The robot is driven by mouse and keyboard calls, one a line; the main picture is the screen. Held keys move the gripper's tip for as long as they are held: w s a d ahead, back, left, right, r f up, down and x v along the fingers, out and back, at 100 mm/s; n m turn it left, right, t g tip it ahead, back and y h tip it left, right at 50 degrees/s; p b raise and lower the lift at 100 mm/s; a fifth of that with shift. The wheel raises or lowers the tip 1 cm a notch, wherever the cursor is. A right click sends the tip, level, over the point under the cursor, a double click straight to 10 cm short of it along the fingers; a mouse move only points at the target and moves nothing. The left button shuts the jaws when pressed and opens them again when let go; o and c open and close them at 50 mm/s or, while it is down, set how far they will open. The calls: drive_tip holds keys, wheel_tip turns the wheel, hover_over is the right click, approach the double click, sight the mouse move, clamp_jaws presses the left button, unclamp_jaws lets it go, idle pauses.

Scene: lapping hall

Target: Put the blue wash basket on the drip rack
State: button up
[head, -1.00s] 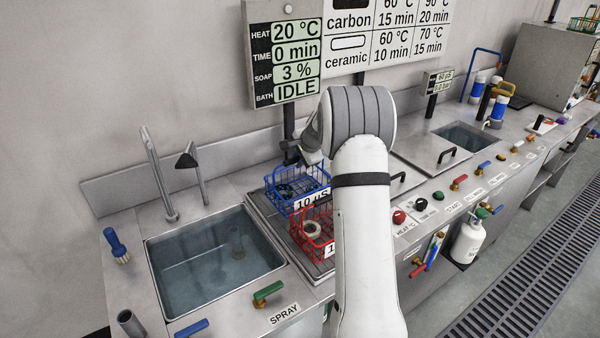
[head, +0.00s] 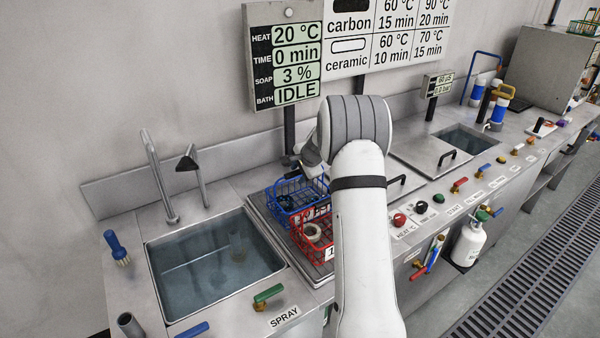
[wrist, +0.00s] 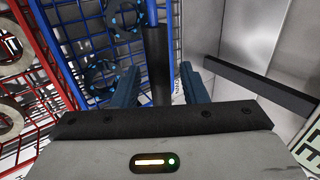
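The blue wash basket (head: 284,208) is a wire basket behind the red basket, on or just above the dark ribbed rack (head: 318,270); its underside is hidden, so contact is unclear. In the wrist view the blue basket (wrist: 108,20) fills the upper left, with dark rings inside. My gripper (wrist: 162,72) has its two blue fingers apart, either side of the basket's dark handle grip (wrist: 158,50). A narrow gap shows beside the right finger. In the head view my arm mostly hides the gripper.
A red wire basket (head: 305,242) with a pale ring stands close in front of the blue one. A water-filled sink (head: 205,262) lies left. A lidded bath (head: 432,153) lies right. The wall and display board (head: 285,60) rise behind.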

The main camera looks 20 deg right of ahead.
drive_tip(key=shift+r, duration=0.2)
drive_tip(key=b+v, duration=0.1)
drive_tip(key=v, duration=1)
drive_tip(key=s+a+r+n+g, duration=0.1)
drive_tip(key=s+a+r+n, duration=0.2)
drive_tip(key=s+a, duration=0.4)
drive_tip(key=s+a+r+n+g, duration=0.1)
drive_tip(key=s+a+r+n, duration=0.3)
drive_tip(key=s, duration=0.4)
drive_tip(key=s+a+f+n, duration=0.1)
drive_tip(key=s+a+n, duration=0.1)
drive_tip(key=s, duration=0.5)
drive_tip(key=s+a+f+n+g, duration=0.1)
drive_tip(key=s+n, duration=0.3)
drive_tip(key=s, duration=0.4)
drive_tip(key=s+a+f+n+h, duration=0.1)
drive_tip(key=s+a, duration=0.3)
drive_tip(key=s, duration=0.4)
drive_tip(key=shift+f+n+g, duration=0.3)
drive_tip(key=shift+f+n, duration=0.35)
drive_tip(key=shift+n, duration=0.25)
